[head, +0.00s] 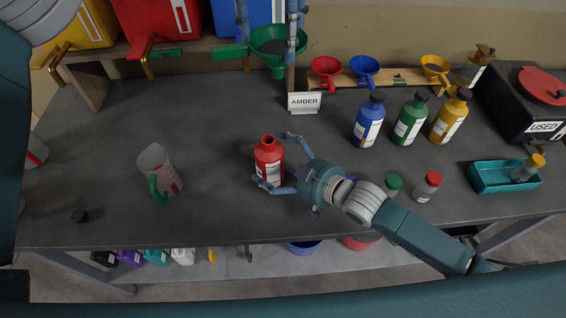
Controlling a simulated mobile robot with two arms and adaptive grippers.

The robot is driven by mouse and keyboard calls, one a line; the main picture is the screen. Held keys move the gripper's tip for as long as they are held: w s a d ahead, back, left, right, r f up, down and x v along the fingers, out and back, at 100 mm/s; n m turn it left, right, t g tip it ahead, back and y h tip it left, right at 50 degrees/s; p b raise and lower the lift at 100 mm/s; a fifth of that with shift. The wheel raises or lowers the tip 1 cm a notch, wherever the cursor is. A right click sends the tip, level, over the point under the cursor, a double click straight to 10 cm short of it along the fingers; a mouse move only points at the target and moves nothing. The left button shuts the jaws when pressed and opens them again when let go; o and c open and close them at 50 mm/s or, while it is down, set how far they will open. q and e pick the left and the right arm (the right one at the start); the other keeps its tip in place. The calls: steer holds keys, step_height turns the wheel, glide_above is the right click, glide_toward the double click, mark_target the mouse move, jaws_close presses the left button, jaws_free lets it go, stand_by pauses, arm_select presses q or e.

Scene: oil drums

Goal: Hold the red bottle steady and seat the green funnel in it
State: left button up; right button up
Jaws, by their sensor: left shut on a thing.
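The red bottle (268,167) stands upright on the grey bench, its open mouth facing up. My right gripper (269,161) reaches in from the right, low, with its fingers spread around the bottle, one on the far side and one on the near side. A gap shows beside the far finger; contact at the near finger is unclear. The green funnel (271,39) is at the top, raised above the back of the bench, well apart from the bottle. My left gripper (268,50) comes down from above and is shut on it; where its fingers touch is partly hidden.
An AMBER sign (304,102) stands behind the bottle. Blue (369,122), green (411,120) and yellow (449,118) bottles stand to the right, below a rack of funnels (400,78). A clear jug (158,168) stands to the left. The bench between jug and bottle is clear.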

steer(key=c, duration=1.4)
steer(key=shift+f, duration=0.1)
arm_select(q)
step_height(320, 180, down, 16)
steer(key=s+a+m, duration=0.1)
steer(key=a, duration=0.1)
steer(key=shift+s+a+r+m, duration=0.15)
steer(key=shift+s+a+m, duration=0.1)
steer(key=shift+a+m, duration=0.15)
arm_select(e)
steer(key=shift+s+d, duration=0.1)
